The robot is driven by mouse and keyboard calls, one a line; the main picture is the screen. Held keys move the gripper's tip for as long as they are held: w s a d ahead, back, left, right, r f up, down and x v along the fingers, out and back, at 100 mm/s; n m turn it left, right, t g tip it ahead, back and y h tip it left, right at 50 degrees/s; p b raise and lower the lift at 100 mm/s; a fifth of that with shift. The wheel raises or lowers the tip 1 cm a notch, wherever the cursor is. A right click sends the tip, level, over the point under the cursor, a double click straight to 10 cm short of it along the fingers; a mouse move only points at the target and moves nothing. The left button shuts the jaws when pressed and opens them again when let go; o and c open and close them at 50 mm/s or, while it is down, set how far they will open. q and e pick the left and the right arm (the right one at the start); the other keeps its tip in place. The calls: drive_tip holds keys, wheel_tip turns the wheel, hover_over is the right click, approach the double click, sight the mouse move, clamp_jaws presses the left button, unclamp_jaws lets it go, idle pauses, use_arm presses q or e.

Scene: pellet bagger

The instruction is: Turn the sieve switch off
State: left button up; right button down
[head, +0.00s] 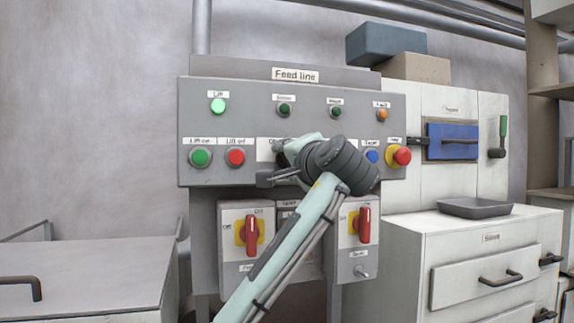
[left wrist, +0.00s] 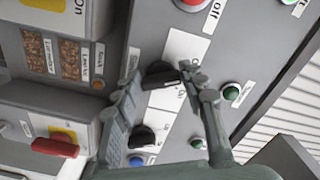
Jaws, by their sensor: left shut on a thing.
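The feed-line panel (head: 390,118) is a grey box with lamps above and buttons below. The sieve switch appears to be the black knob (left wrist: 160,75) on a white plate, first after the red lift-off button (head: 236,157). My left gripper (head: 280,162) is at this knob, shut on it, with one finger on each side in the left wrist view (left wrist: 160,88). The gripper hides the knob in the head view, and its pointing direction is unclear. The sieve lamp (head: 285,110) looks dark green, unlit. My right gripper is not in view.
A second black knob (left wrist: 142,137) sits close beside the held one. The blue button (head: 372,156) and red stop button (head: 402,156) are further right. Red-handled switches (head: 251,236) (head: 365,225) are below the panel. The lift lamp (head: 218,106) glows green.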

use_arm(q)
drive_tip(key=shift+n, duration=0.3)
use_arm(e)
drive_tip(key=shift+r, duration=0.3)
use_arm(q)
drive_tip(key=o, duration=1.2)
drive_tip(key=shift+c, duration=0.2)
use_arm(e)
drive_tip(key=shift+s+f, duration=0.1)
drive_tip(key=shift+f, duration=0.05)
use_arm(q)
drive_tip(key=shift+s+d, duration=0.1)
drive_tip(key=shift+s, duration=0.1)
drive_tip(key=v, duration=1.1)
drive_tip(key=shift+s, duration=0.3)
drive_tip(key=shift+d, duration=0.1)
